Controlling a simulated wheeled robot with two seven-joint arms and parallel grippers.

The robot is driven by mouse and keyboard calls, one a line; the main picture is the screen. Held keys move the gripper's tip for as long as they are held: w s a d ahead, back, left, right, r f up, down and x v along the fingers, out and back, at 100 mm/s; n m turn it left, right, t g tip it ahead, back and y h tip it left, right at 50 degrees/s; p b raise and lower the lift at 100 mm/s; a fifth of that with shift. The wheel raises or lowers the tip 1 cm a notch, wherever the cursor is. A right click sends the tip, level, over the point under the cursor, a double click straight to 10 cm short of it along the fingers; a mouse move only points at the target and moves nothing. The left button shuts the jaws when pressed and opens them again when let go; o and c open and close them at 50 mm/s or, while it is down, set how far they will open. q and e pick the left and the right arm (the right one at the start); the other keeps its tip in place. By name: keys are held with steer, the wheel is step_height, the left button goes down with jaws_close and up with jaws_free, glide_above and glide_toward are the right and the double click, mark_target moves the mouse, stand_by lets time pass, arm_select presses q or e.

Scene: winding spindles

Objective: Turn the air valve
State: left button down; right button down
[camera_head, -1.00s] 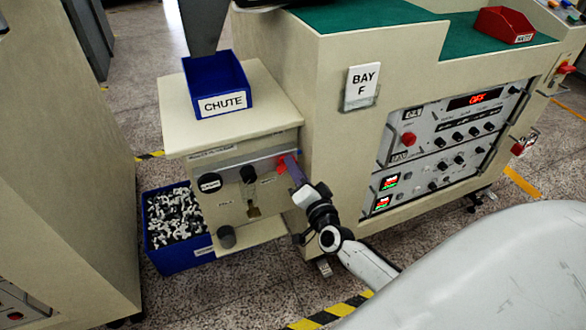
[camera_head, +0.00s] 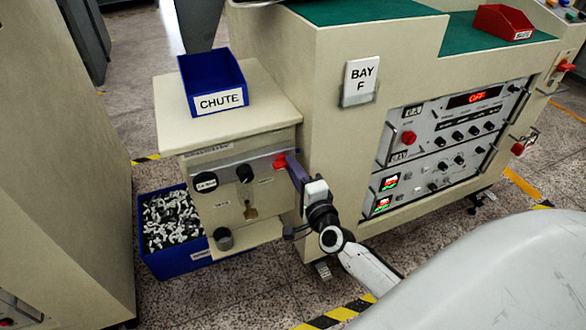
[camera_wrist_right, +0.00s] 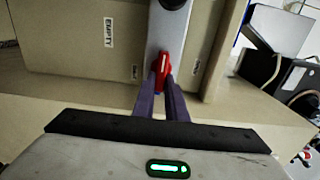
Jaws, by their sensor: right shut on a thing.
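The air valve is a red handle (camera_head: 280,161) on the grey strip of the small beige cabinet's front panel. In the right wrist view the red handle (camera_wrist_right: 162,66) stands between my purple fingers, its long side roughly upright in that picture. My right gripper (camera_head: 290,165) reaches it from the lower right in the head view. In the right wrist view the right gripper (camera_wrist_right: 162,84) is shut on the handle's near end. The fingers hide part of the handle in the head view. My left gripper is not in view.
A black knob (camera_head: 244,173) and a round gauge (camera_head: 205,182) sit left of the valve. A blue CHUTE bin (camera_head: 213,85) stands on the cabinet top. A blue crate (camera_head: 178,262) of parts is on the floor. The BAY F machine (camera_head: 340,130) stands close at right.

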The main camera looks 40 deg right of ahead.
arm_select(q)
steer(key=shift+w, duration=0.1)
arm_select(e)
steer(key=shift+f, duration=0.1)
steer(key=c, duration=1.8)
jaws_free()
arm_select(q)
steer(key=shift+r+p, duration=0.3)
steer(key=shift+p, duration=0.05)
arm_select(e)
steer(key=v, duration=1)
steer(key=shift+s, duration=0.15)
steer(key=shift+a, duration=0.15)
